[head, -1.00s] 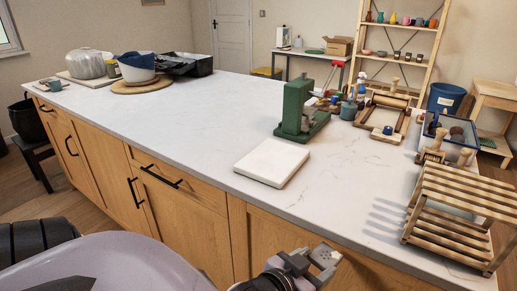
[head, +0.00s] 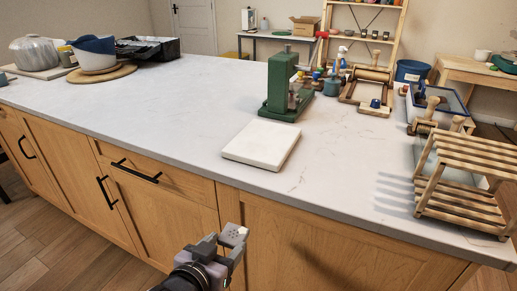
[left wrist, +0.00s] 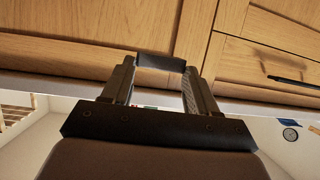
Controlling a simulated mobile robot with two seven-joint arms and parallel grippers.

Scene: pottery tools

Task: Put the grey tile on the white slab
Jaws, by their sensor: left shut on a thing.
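The white slab (head: 262,144) lies flat near the front edge of the counter, in front of a green press, with nothing on it. My left gripper (head: 224,240) is in front of the cabinet doors, below the counter's front edge and apart from the slab. In the left wrist view, the grey tile (left wrist: 160,63) shows as a dark, narrow band between the fingertips, and the gripper is shut on it. In the head view I cannot clearly tell the tile from the fingers. My right gripper is not in view.
The green press (head: 284,88) stands behind the slab. A slatted wooden rack (head: 463,183) is at the right front, with a glass-sided box (head: 440,105) behind it. Bowls on a round board (head: 100,73) are at the far left. The counter left of the slab is clear.

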